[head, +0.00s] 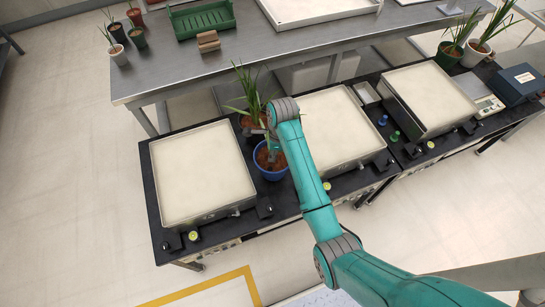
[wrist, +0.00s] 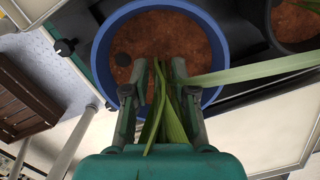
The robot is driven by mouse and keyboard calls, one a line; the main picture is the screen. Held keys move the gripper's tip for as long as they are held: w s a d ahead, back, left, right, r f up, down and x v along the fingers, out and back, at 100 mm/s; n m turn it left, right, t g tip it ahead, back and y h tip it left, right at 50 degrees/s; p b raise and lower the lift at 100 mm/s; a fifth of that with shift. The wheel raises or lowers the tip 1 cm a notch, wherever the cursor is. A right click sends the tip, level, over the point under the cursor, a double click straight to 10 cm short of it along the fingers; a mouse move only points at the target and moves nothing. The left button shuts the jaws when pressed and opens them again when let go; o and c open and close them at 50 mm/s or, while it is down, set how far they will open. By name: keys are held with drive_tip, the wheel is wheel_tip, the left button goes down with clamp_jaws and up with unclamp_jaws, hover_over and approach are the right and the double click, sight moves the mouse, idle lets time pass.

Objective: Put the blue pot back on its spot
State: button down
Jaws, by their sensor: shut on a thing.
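The blue pot (head: 270,173) holds brown soil and a green plant. In the head view it is in the gap between two large pale trays, over the black bench, and looks upright. I cannot tell whether it touches the bench. My gripper (head: 268,138) is above the pot, partly hidden by my arm. In the wrist view the blue pot (wrist: 101,62) fills the upper middle. My gripper (wrist: 160,72) reaches over its soil, shut on the plant's leaves or stem, with long green leaves between the fingers. The spot itself cannot be made out.
A brown pot with a plant (head: 246,122) stands close behind the blue pot. Pale trays lie left (head: 202,172) and right (head: 335,125) of it. A grey table (head: 180,75) behind carries a green rack (head: 202,20). Small green knobs (head: 394,136) stand further right.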

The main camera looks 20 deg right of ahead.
drive_tip(key=shift+f, duration=1.7)
drive_tip(key=c, duration=0.9)
unclamp_jaws()
drive_tip(key=shift+c, duration=0.2)
